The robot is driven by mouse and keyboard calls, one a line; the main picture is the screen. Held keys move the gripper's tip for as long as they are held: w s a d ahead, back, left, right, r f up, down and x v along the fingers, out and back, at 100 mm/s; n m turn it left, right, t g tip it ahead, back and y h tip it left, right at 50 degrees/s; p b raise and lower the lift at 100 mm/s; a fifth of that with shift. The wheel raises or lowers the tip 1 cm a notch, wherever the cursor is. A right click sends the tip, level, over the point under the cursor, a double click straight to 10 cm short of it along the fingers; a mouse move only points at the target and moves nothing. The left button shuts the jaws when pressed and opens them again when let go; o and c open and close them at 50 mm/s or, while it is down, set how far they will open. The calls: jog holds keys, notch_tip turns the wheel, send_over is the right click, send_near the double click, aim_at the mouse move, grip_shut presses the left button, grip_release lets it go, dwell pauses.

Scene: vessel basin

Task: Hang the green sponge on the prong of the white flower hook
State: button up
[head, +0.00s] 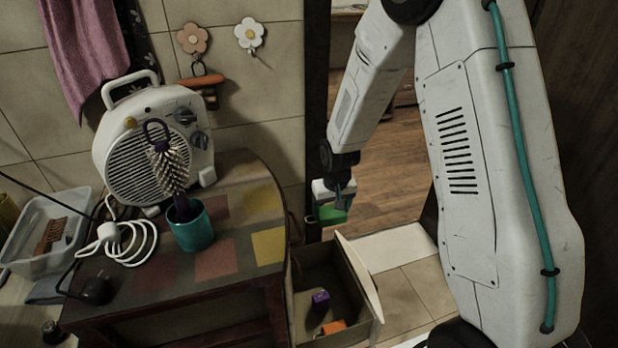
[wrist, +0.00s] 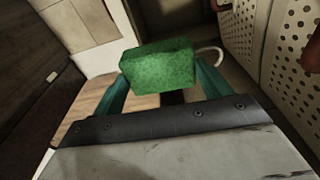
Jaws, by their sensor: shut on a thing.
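The green sponge (head: 332,215) is held in my gripper (head: 334,197), low to the right of the tiled wall and above the open drawer's level. In the wrist view the sponge (wrist: 160,66) sits between the two teal fingers of my gripper (wrist: 163,84), which are shut on it. A pale curved loop (wrist: 209,53) shows at its right side; whether it is joined to the sponge is not clear. The white flower hook (head: 249,33) is on the tiled wall, up and left of my gripper, with its prong below the flower. Nothing hangs on it.
A brown-pink flower hook (head: 193,38) left of the white one bears an orange-brown item (head: 202,79). A white fan heater (head: 151,143) and a teal cup (head: 189,228) with a brush stand on the table (head: 240,185). An open drawer (head: 359,279) lies below my gripper.

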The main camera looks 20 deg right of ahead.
jog(key=w+r+m, duration=0.2)
jog(key=w+r, duration=0.2)
jog(key=r, duration=0.5)
jog(key=w+r+m, duration=0.1)
jog(key=w+r, duration=0.4)
jog(key=r, duration=0.3)
jog(key=a+r+m+t+y, duration=0.3)
jog(key=a+r+m+t, duration=0.4)
jog(key=a+r, duration=0.65)
jog(key=s+a+r+m+t+h, duration=0.2)
jog(key=s+r+m+t+h, duration=0.25)
jog(key=s+m+t, duration=0.35)
jog(key=shift+m+g+h, duration=0.25)
jog(key=shift+m+g, duration=0.15)
jog(key=shift+g, duration=0.1)
jog(key=shift+a+x, duration=0.2)
jog(key=shift+x, duration=1.35)
jog(key=shift+a+x, duration=0.2)
jog(key=shift+x, duration=1.35)
jog(key=shift+a+x, duration=0.2)
jog(key=shift+x, duration=1.35)
jog(key=shift+f, duration=0.1)
